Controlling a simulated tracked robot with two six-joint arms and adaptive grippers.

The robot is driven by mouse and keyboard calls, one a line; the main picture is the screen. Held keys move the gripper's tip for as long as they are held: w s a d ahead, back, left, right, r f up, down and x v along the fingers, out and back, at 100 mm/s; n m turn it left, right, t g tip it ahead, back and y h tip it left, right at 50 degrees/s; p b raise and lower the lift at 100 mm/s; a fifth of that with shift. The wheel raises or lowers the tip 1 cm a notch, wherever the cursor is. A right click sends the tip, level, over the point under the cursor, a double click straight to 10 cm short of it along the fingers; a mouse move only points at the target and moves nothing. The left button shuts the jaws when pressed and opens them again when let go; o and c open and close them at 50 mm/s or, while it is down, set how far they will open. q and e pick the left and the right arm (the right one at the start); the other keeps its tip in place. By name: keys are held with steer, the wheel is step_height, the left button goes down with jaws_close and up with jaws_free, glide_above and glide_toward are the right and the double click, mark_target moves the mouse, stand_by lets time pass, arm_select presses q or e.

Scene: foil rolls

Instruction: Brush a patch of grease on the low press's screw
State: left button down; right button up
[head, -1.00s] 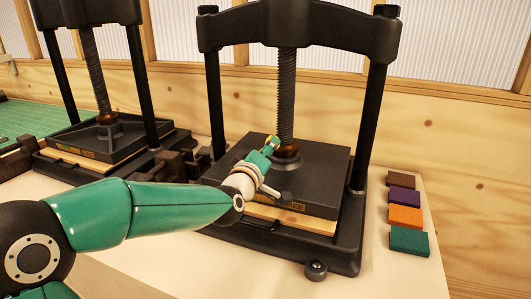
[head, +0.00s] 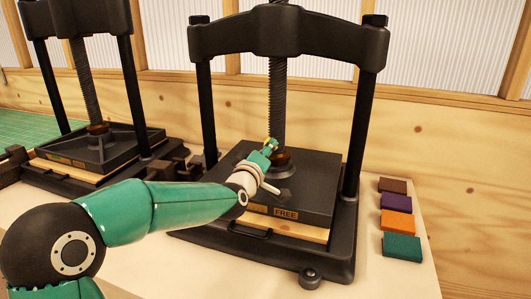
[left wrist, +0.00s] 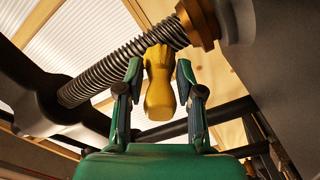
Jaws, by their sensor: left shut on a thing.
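The nearer press (head: 288,40) stands right of centre in the head view, with a dark threaded screw (head: 277,100) running down to a brass-coloured collar (head: 283,157) on its black platen (head: 310,180). A FREE label (head: 286,214) is on the platen's front. My left gripper (head: 267,150) is beside the screw's lower end, shut on a yellow brush (left wrist: 159,90). In the left wrist view, the brush's far end meets or overlaps the screw (left wrist: 115,75) near the collar (left wrist: 200,22); contact and bristles are unclear. I cannot make out any grease. My right gripper is not in view.
A second press (head: 85,100) stands at the left, its screw also upright. Several coloured blocks (head: 397,222) lie in a row on the pale bench (head: 375,275) at the right. A wooden wall (head: 450,150) is behind. A green mat (head: 22,127) shows at far left.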

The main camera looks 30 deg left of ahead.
arm_select(q)
steer(key=shift+x, duration=1)
steer(key=shift+r, duration=0.15)
steer(key=shift+s+d+r+p, duration=0.1)
steer(key=shift+r+p, duration=0.7)
steer(key=shift+r, duration=0.7)
steer(key=shift+r+p, duration=0.95)
steer(key=shift+r, duration=0.7)
steer(key=shift+r+p, duration=2.1)
steer(key=shift+r, duration=1)
step_height(320, 180, down, 13)
steer(key=b, duration=1.3)
steer(key=shift+r, duration=0.1)
steer(key=shift+r+p, duration=5.25)
steer(key=shift+r, duration=1.05)
